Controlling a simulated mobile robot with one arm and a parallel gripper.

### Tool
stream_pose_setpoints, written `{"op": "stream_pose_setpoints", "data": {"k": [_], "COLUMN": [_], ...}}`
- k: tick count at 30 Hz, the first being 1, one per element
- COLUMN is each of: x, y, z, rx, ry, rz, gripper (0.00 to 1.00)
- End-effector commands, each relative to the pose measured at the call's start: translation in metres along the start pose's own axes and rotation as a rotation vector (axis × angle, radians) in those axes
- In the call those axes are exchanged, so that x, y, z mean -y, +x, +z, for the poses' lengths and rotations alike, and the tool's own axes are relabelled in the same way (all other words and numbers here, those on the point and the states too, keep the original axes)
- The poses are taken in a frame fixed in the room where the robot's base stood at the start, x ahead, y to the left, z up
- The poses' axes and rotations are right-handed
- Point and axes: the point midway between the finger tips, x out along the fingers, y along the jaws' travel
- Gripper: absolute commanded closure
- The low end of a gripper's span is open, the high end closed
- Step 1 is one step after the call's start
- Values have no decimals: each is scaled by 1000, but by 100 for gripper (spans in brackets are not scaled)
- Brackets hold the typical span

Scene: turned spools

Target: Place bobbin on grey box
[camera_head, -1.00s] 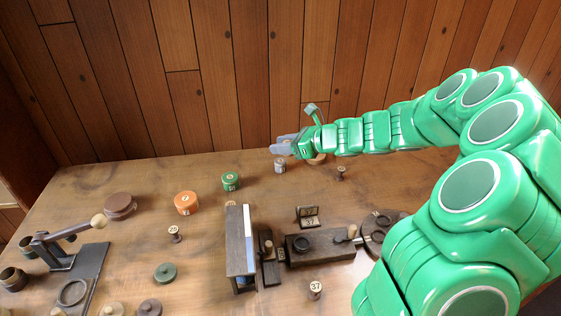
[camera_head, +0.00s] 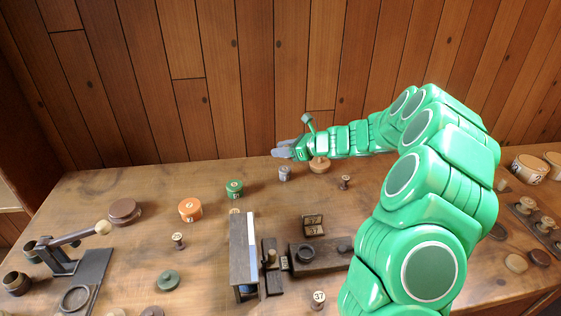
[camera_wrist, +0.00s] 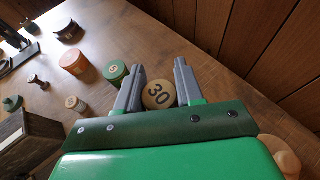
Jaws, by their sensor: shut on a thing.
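The bobbin (camera_wrist: 158,95), with a pale wooden round top marked 30, sits between the two grey fingers of my gripper (camera_wrist: 159,66) in the wrist view. My gripper (camera_head: 280,152) is shut on it, and the fingers hide most of it in the head view. The grey box (camera_head: 285,174), a small grey cylinder, stands on the table just below my fingers in the head view. It is hidden in the wrist view. I cannot tell whether the bobbin touches the box.
A green box (camera_head: 234,188) and an orange box (camera_head: 190,209) stand to the left. A round wooden piece (camera_head: 319,166) lies right of the grey box, close to my wrist. A dark upright stand (camera_head: 241,262) is nearer the front. The plank wall rises behind.

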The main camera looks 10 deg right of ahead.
Motion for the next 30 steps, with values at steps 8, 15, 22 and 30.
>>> {"op": "stream_pose_setpoints", "data": {"k": [8, 15, 22, 30], "x": [18, 27, 31, 31], "y": [24, 32, 38, 50], "z": [-22, -29, -35, -62], "rx": [-3, 0, -1, -1], "ry": [3, 0, 0, 2], "rz": [1, -3, -1, 0], "gripper": [92, 92, 92, 92]}}
